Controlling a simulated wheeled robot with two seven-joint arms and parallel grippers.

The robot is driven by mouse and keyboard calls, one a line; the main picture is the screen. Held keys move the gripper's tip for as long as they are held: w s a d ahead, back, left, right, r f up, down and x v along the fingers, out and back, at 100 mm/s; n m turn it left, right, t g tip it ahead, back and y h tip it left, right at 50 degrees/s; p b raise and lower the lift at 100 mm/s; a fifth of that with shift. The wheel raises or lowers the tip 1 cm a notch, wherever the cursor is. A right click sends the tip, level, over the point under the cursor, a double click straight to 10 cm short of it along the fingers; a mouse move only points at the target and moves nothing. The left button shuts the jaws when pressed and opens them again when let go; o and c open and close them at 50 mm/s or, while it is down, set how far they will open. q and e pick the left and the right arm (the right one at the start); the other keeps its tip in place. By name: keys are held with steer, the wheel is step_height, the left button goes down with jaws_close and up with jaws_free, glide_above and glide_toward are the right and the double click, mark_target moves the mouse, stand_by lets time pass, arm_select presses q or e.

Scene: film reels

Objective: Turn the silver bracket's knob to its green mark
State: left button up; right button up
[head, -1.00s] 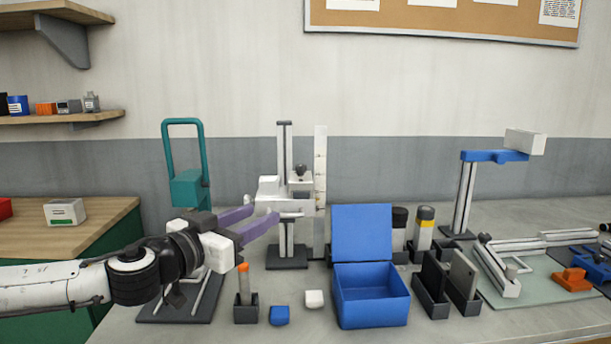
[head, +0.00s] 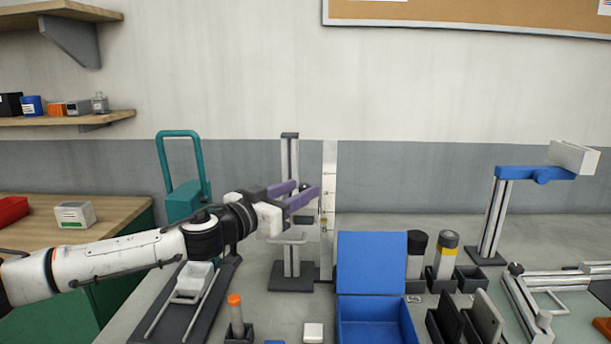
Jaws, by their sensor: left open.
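A silver bracket (head: 290,241) sits on an upright grey post (head: 290,160) with a dark base, behind the open box. My left gripper (head: 308,192) is in front of the bracket, its two purple fingers apart and pointing right. The gripper hides most of the bracket, and I cannot clearly make out its knob or a green mark. I cannot tell whether the fingers touch anything. My right gripper is not in view.
A white scale strip (head: 328,215) stands just right of the post. A blue open box (head: 375,312), dark holders and a blue-armed stand (head: 495,215) are to the right. A teal-handled press (head: 185,200) stands left, close to my left arm.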

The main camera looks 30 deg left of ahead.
mark_target(301, 190)
arm_select(q)
steer(key=shift+w+d+r+p, duration=0.1)
steer(key=shift+w+p, duration=0.25)
steer(key=shift+w, duration=1.25)
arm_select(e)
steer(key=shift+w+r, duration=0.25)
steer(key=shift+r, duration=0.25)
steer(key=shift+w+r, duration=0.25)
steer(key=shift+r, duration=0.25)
arm_select(q)
steer(key=c, duration=1)
jaws_close()
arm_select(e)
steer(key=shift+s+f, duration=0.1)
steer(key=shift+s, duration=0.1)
